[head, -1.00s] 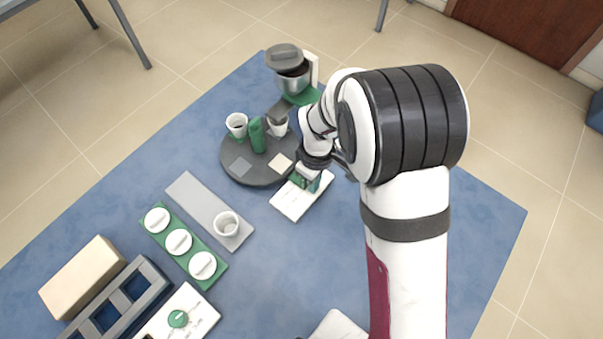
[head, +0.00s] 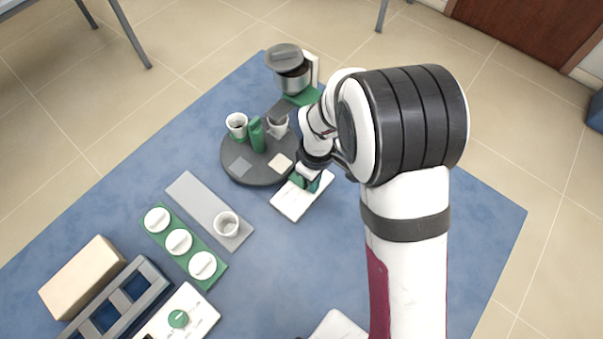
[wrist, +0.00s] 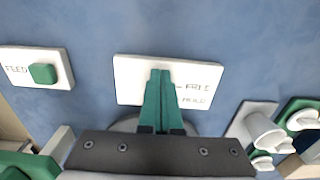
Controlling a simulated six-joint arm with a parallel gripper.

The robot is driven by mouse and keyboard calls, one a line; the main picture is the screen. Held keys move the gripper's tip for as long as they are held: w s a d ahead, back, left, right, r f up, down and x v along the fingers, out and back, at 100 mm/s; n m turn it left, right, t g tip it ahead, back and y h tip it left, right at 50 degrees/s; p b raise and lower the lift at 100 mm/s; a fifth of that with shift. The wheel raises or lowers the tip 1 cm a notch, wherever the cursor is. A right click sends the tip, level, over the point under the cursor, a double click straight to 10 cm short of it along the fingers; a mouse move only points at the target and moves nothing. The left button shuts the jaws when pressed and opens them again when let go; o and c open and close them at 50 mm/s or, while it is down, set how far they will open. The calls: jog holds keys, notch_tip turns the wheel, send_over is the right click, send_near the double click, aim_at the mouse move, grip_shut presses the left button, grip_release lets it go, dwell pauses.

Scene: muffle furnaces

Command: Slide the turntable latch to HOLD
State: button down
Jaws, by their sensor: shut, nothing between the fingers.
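The white latch plate (wrist: 135,80) lies flat on the blue mat, printed with FREE and, below it, HOLD on its right half in the wrist view. It also shows in the head view (head: 292,205), beside the dark round turntable (head: 240,178). My gripper (wrist: 160,73) is shut and empty, its green fingers over the middle of the plate. They cover the area left of the labels, and I cannot make out the latch slider or its position. In the head view my gripper (head: 306,182) is at the plate's far part; contact cannot be told.
The turntable carries white cups (head: 237,122) and a green upright piece. A white FEED box (wrist: 15,62) with a green button lies left in the wrist view. A grey strip (head: 187,192) with a cup and a green tray (head: 219,277) of white discs lie left of the plate.

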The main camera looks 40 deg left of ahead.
jog(key=shift+a, duration=1.25)
jog(key=shift+d, duration=0.45)
jog(key=shift+r, duration=3.5)
jog(key=w+d+r+m, duration=0.1)
jog(key=d+r+m, duration=0.65)
jog(key=d, duration=0.45)
jog(key=s+d+r+m+y, duration=0.1)
jog(key=s+d+r+m, duration=0.1)
jog(key=s+d+m, duration=0.4)
jog(key=s+d+r+m, duration=0.3)
jog(key=s+d+m, duration=0.4)
jog(key=d+m, duration=0.3)
jog(key=shift+y, duration=0.4)
